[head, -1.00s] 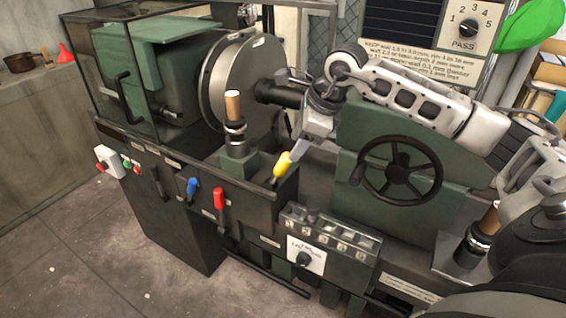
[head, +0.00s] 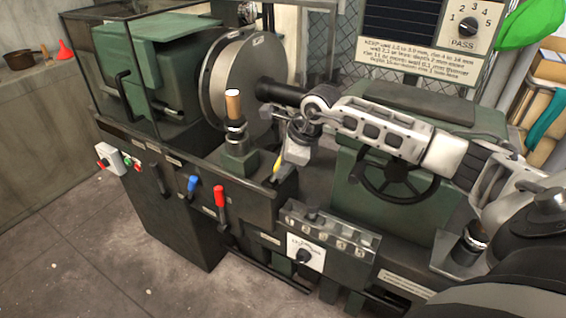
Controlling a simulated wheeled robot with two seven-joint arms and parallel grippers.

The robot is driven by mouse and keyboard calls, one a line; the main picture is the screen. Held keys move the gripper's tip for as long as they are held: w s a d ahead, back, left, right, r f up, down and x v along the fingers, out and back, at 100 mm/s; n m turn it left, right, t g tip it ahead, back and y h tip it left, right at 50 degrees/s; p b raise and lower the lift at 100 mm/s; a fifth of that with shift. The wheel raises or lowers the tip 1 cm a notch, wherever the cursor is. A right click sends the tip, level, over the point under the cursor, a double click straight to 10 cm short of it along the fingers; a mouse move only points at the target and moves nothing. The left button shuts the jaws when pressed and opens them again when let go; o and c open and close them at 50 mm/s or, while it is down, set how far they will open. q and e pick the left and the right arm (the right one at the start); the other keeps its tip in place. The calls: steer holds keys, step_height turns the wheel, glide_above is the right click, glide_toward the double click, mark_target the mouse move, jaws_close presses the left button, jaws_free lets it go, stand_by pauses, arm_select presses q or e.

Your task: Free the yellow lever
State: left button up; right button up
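The yellow lever (head: 277,167) stands at the right end of the lathe's front ledge, right of the red lever (head: 220,197) and the blue lever (head: 192,183). Only a narrow yellow strip of it shows; my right gripper covers the rest. My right gripper (head: 287,165) comes from the right and points down at the yellow lever, at or against it. I cannot tell whether its fingers are around the lever, or open or shut. My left gripper is not in view.
A wooden-topped handle (head: 233,106) stands upright on a green block just left of my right gripper. A black handwheel (head: 395,180) is behind my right forearm. The round chuck plate (head: 240,80) is at the back. A knob panel (head: 330,232) lies in front.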

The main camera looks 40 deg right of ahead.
jaws_close()
steer(key=shift+w+a+r+g+p, duration=0.2)
steer(key=shift+w+r+g+p, duration=0.2)
steer(key=shift+w+g+p, duration=0.15)
steer(key=shift+w+a+r+g+h, duration=0.1)
steer(key=shift+w+g+h, duration=0.05)
steer(key=shift+g+h, duration=0.15)
steer(key=shift+w+a+g+h+p, duration=0.15)
steer(key=shift+w+a+g+h, duration=0.05)
steer(key=shift+w+g, duration=0.3)
steer(key=shift+w+a+g+h+p, duration=0.15)
steer(key=shift+w+g+h, duration=0.05)
steer(key=shift+w+g, duration=0.2)
arm_select(q)
steer(key=shift+b, duration=1.15)
arm_select(e)
steer(key=shift+w+a+g+h, duration=0.2)
steer(key=shift+w+g+h, duration=0.1)
steer(key=shift+w+g, duration=0.3)
steer(key=shift+w+a+g+h, duration=0.2)
steer(key=shift+w+g+h, duration=0.15)
steer(key=shift+g, duration=0.4)
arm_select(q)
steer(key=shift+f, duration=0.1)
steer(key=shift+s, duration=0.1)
arm_select(e)
steer(key=o, duration=0.9)
jaws_free()
steer(key=shift+c, duration=0.2)
